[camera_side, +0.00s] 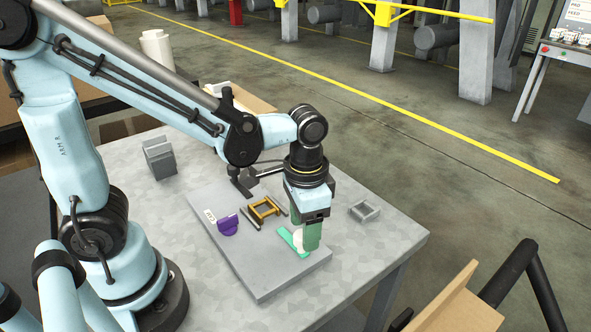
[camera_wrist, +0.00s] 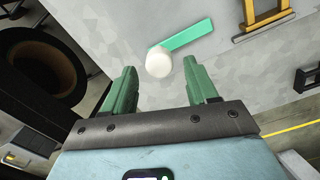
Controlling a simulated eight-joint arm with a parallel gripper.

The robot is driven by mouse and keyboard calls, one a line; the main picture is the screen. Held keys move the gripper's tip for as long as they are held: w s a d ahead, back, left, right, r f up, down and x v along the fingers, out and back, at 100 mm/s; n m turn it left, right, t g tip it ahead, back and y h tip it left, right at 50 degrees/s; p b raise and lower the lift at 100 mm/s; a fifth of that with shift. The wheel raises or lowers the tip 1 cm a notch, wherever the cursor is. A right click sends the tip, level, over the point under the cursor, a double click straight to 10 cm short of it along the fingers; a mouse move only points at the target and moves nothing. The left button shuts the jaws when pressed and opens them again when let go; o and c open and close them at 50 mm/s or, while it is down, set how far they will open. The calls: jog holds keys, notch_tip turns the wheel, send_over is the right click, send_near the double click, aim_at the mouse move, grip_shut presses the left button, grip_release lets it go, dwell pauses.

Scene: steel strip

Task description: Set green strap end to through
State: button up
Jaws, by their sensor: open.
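The light green strap end (camera_side: 286,238) lies on the grey board, with a white rounded knob (camera_side: 298,241) at its end. In the wrist view, the strap (camera_wrist: 187,36) slants up to the right from the knob (camera_wrist: 159,61). The yellow-orange buckle frame (camera_side: 264,208) stands on the board beyond the strap; part of it shows at the wrist view's top (camera_wrist: 263,17). The strap lies apart from the frame. My gripper (camera_side: 304,238) is open, its dark green fingers close around the knob's sides in the side view. In the wrist view, the knob appears between and ahead of the fingertips (camera_wrist: 160,75).
A purple piece (camera_side: 228,226) and a white label (camera_side: 209,216) are left of the frame on the grey board (camera_side: 262,276). A small grey open frame (camera_side: 364,210) sits on the table to the right. A grey block (camera_side: 159,158) stands at the back left. The table's front right is clear.

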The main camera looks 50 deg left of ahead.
jog(key=shift+f, duration=0.5)
jog(key=shift+c, duration=0.2)
grip_shut()
